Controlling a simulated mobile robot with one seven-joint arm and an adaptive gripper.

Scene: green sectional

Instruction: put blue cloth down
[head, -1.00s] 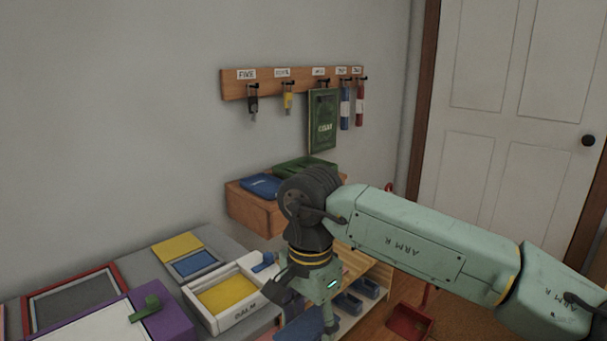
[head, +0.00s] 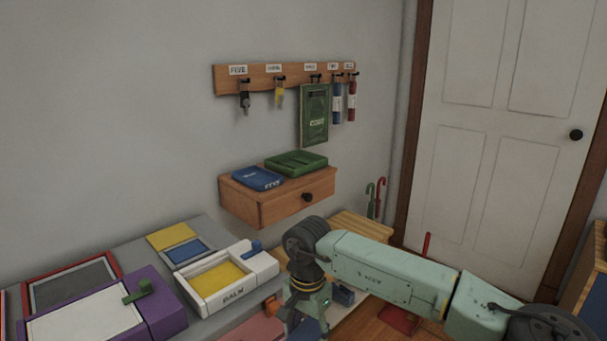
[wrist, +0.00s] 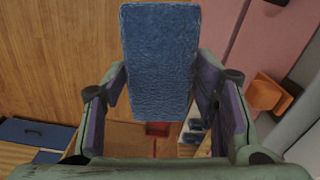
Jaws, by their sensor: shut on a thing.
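The blue cloth (wrist: 160,55) looks like a flat, textured blue block in the wrist view. It stands upright in the picture between the two fingers of my gripper (wrist: 161,82), which is shut on it. In the head view my gripper (head: 306,312) points down beside the right end of the grey table, near the picture's bottom edge. A bluish patch shows under it there, but I cannot tell whether it is the cloth.
A grey table (head: 130,248) holds a white tray (head: 232,298) with a yellow inside and a purple box (head: 165,310). A wall drawer (head: 250,208) carries blue and green trays. A light wooden surface (head: 360,228) lies behind my arm. Wooden floor shows at right.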

